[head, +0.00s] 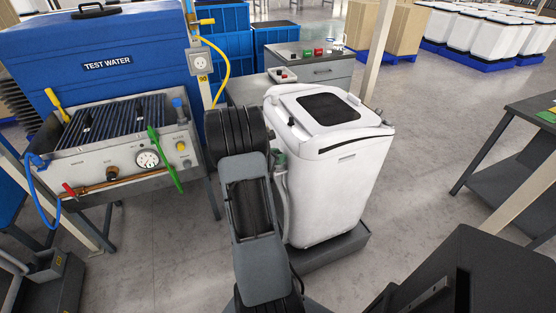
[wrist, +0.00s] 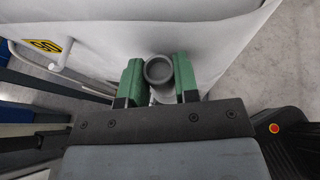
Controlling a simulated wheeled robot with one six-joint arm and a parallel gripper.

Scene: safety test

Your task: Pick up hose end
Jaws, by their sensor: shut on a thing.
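The hose end (wrist: 158,71) is a grey round open tube end, seen in the wrist view between two green fingers. My gripper (wrist: 158,80) is shut on it, one finger on each side. Behind it is the white side of the washer-like machine (wrist: 230,30). In the head view this white machine (head: 335,170) stands on a dark base right of my arm. A pale hose (head: 281,200) runs down its left side. My gripper (head: 279,160) shows only in part there, mostly hidden behind my arm, and the hose end cannot be made out.
A blue "TEST WATER" tank (head: 110,62) stands at left behind a metal test bench (head: 110,150) with a gauge, valves and a blue hose (head: 42,195). A grey cabinet (head: 325,73) stands behind the white machine. A dark table (head: 510,150) is at right. Floor between is clear.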

